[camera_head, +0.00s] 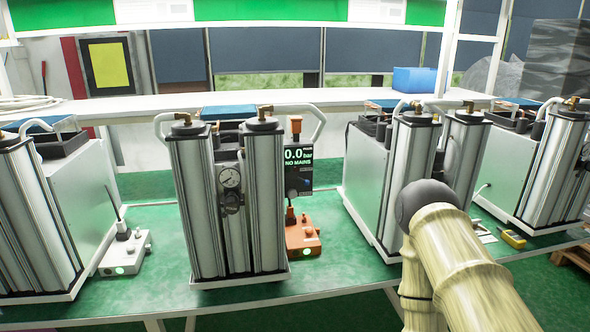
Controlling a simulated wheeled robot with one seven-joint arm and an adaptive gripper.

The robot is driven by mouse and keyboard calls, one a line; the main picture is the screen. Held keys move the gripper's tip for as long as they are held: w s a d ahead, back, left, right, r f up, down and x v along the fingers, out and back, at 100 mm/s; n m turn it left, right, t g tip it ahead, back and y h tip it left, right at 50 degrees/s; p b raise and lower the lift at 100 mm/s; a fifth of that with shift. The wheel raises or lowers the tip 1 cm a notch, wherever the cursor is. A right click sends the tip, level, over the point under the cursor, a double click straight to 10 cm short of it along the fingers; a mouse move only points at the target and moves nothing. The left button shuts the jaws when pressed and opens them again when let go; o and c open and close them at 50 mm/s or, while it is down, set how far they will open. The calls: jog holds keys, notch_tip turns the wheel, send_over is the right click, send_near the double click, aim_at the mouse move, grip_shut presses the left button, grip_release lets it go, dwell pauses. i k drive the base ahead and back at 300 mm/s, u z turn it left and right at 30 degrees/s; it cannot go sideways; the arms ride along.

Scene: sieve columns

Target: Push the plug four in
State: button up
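No part in the head camera view is clearly marked as plug four, and I cannot tell which part it is. An orange box (302,237) with a green light stands on the green bench, right of the front middle sieve column unit (226,205). A dark screen (299,170) above it reads "0.0 bar NO MAINS". A white box (126,253) with a black upright lead and a green light stands left of the middle unit. My arm shows at the lower right, but my gripper is out of view.
More column units stand at the left (38,225), right of centre (410,190) and far right (555,165). A yellow meter (512,238) lies on the bench at right. Bare green bench (155,215) shows between the left and middle units.

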aim_at(296, 120)
jog(key=z, duration=0.5)
jog(key=k, duration=1.1)
jog(key=u, duration=0.65)
jog(key=i, duration=1.5)
jog(key=z, duration=0.4)
